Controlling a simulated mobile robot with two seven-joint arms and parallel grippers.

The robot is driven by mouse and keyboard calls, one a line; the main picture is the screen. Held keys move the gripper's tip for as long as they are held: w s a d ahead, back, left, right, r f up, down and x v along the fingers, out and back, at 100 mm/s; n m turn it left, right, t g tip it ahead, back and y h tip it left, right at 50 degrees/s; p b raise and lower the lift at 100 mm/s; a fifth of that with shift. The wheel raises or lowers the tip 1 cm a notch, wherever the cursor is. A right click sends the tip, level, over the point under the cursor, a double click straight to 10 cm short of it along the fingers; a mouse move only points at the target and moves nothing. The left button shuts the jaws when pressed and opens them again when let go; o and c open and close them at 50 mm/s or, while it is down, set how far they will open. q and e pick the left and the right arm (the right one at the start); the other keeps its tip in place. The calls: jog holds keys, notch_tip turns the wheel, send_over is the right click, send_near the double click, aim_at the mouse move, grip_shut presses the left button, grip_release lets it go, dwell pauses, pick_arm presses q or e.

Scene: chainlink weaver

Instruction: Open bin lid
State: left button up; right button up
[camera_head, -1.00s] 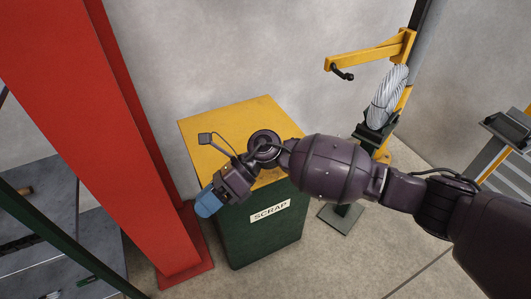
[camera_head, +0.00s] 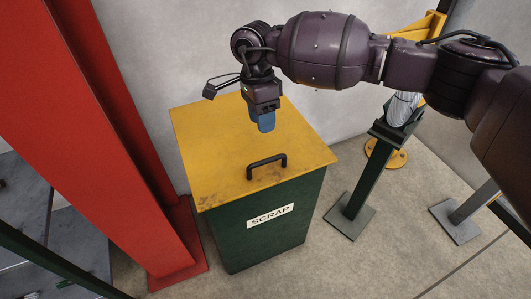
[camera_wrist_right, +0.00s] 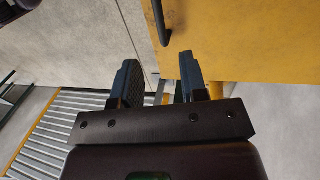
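The scrap bin (camera_head: 262,238) is dark green with a white "SCRAP" label on its front. Its flat yellow lid (camera_head: 213,168) lies closed on top, with a black bar handle (camera_head: 266,165) near the front edge. My right gripper (camera_head: 264,125) is above the lid, behind the handle in the head view, its blue fingers pointing down. In the right wrist view the two fingers (camera_wrist_right: 155,85) are apart with nothing between them. The yellow lid (camera_wrist_right: 250,45) and the handle (camera_wrist_right: 160,22) show beyond them, apart from the fingers. My left gripper is not in view.
A red column (camera_head: 100,130) stands close to the bin's left. A dark green post on a foot plate (camera_head: 349,222) stands to the right, holding a grey coil (camera_head: 402,108). A grey wall is behind the bin. Floor in front is clear.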

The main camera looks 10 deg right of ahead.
jog(key=f+b, duration=0.1)
jog(key=f, duration=0.2)
jog(key=s+f, duration=0.1)
jog(key=f, duration=0.3)
jog(key=s+f+b, duration=0.1)
jog(key=f, duration=0.2)
jog(key=shift+d+f+b, duration=0.25)
jog(key=shift+b, duration=0.05)
jog(key=shift+c, duration=0.5)
grip_shut()
